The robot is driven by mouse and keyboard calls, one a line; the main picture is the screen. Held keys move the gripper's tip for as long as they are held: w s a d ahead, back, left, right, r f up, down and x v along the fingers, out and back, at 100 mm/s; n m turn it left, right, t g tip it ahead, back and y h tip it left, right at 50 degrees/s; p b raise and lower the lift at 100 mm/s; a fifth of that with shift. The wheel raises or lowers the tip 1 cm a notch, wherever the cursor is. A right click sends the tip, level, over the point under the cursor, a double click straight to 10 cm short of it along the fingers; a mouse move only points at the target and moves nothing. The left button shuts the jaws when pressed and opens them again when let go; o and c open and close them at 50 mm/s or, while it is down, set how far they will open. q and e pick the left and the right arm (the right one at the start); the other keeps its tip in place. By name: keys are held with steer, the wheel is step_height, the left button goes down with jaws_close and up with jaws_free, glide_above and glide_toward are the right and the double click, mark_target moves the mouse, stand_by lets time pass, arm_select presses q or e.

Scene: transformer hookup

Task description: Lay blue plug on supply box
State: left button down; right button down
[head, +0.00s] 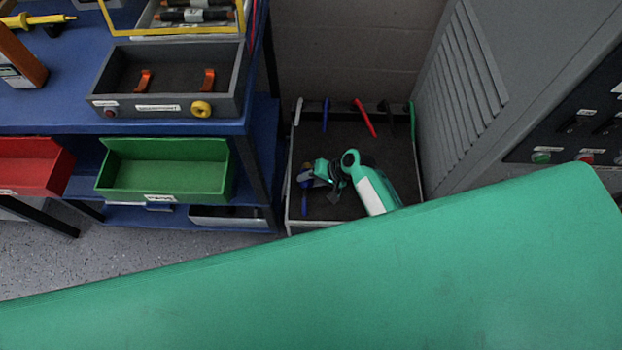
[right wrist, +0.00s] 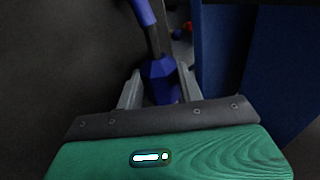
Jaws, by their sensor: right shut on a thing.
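My right gripper (head: 312,177) is over the left part of a dark, light-rimmed box (head: 345,137) that stands on the floor between the blue bench and the grey cabinet; I take it for the supply box. The gripper is shut on the blue plug (head: 305,184). In the right wrist view the blue plug (right wrist: 160,82) sits between the two grey fingers, with a dark shaft and a blue part above it. I cannot tell whether the plug touches the box. My left gripper is not in view.
Blue, red, green, white and black leads (head: 366,118) lie along the box's back and sides. The blue bench (head: 258,150) borders it on the left, with a green bin (head: 165,178) and a red bin (head: 35,163). The grey cabinet (head: 455,90) borders it on the right.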

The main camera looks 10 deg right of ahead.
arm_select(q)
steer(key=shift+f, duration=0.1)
arm_select(e)
steer(key=shift+s+f, duration=0.15)
steer(key=shift+f, duration=0.15)
steer(key=c, duration=0.9)
jaws_free()
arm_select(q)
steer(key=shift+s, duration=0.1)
arm_select(e)
steer(key=shift+o, duration=0.4)
steer(key=shift+s+f, duration=0.1)
steer(key=shift+d+f, duration=0.1)
steer(key=shift+s+d+r, duration=0.1)
steer(key=shift+d+r, duration=0.2)
arm_select(q)
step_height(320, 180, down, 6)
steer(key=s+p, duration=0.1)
steer(key=p, duration=0.1)
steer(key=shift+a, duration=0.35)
arm_select(e)
steer(key=v, duration=1.3)
steer(key=shift+w+a+r, duration=0.2)
steer(key=shift+a+r, duration=0.1)
steer(key=shift+r, duration=0.25)
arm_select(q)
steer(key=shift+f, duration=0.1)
